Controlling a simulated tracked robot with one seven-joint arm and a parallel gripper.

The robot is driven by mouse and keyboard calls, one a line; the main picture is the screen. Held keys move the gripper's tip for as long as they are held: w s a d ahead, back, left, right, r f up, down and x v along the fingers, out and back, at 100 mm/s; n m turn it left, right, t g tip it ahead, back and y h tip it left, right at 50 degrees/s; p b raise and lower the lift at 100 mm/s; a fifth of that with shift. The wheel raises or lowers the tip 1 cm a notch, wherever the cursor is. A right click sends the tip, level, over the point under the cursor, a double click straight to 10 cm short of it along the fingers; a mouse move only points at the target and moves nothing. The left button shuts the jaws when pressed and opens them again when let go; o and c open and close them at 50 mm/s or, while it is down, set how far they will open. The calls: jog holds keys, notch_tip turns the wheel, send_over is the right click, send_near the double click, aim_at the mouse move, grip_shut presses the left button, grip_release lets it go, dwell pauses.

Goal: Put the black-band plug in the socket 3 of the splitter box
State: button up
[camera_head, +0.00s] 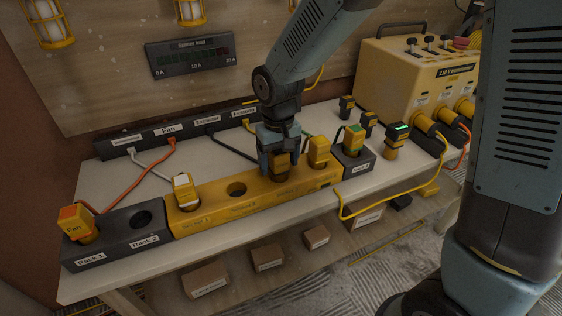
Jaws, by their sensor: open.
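The yellow splitter box (212,216) lies along the front of the white bench, with a row of sockets in its top. The third position from the left holds a dark-looking plug (281,169), seemingly the black-band plug; its band is hard to make out in the shade. My gripper (278,160) points down over this plug with open fingers on either side of it. The plug stands upright at the socket; I cannot tell how deep it sits. The socket hole itself is hidden. The second hole (236,189) from the left is empty.
A white-band plug (183,191) and a yellow plug (318,152) stand in the outer sockets. An orange-topped Fan plug (77,222) is in the left dock block (118,247). A green-topped plug (354,139) stands in the right dock. A yellow transformer (415,75) is behind right. Cables cross the bench.

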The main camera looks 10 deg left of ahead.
notch_tip(320, 180, up, 12)
jog(key=shift+f, duration=0.25)
jog(key=s+d+r+m+t, duration=0.2)
jog(key=s+d+r, duration=0.1)
jog(key=d, duration=0.7)
jog(key=s+d+r+m+t, duration=0.1)
jog(key=s+d+r, duration=0.3)
jog(key=d, duration=0.6)
jog(key=s+d+r+m+t, duration=0.2)
jog(key=s+d+r+m, duration=0.1)
jog(key=d, duration=0.8)
jog(key=shift+s+r+t, duration=0.25)
jog(key=shift+s+t, duration=0.05)
jog(key=shift+s, duration=0.1)
